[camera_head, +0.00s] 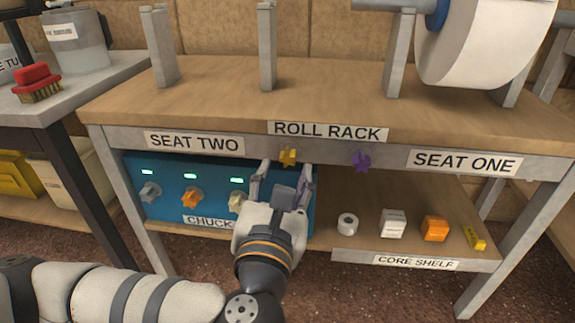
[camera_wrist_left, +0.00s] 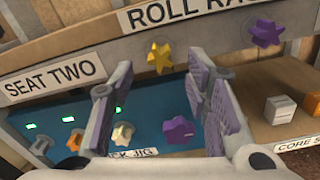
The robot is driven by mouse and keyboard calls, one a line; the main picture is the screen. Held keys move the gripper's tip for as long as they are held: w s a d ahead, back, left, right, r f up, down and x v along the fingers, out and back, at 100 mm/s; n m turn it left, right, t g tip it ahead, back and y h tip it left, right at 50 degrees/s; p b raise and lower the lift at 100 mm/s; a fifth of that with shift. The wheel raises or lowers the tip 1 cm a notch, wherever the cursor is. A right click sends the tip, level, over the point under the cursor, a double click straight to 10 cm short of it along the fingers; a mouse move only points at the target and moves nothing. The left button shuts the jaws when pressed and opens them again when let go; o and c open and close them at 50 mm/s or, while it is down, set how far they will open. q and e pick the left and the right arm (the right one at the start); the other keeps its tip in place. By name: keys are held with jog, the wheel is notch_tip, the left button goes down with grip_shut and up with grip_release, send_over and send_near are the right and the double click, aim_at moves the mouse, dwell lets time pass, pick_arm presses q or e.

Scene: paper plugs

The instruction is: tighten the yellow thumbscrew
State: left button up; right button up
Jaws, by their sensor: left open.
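The yellow thumbscrew (camera_head: 288,157) sits on the front rail of the roll rack, under the ROLL RACK label. It shows as a star-shaped knob in the left wrist view (camera_wrist_left: 159,57). My left gripper (camera_head: 285,172) is open and empty, its fingers pointing toward the rail. In the wrist view its two fingers (camera_wrist_left: 160,92) stand apart, with the yellow thumbscrew ahead of the gap and above it. I cannot tell whether the fingertips reach the thumbscrew's depth; no contact shows. My right gripper is not in view.
A purple thumbscrew (camera_head: 361,160) sits on the same rail to the right. Below is a blue chuck jig (camera_head: 165,170) with several knobs and green lights. The core shelf (camera_head: 350,255) holds small cores and blocks. A white roll (camera_head: 485,40) hangs above the rack.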

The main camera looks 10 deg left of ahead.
aim_at(287, 161)
pick_arm(q)
jog(key=shift+r, duration=0.1)
jog(key=shift+w, duration=2)
grip_shut()
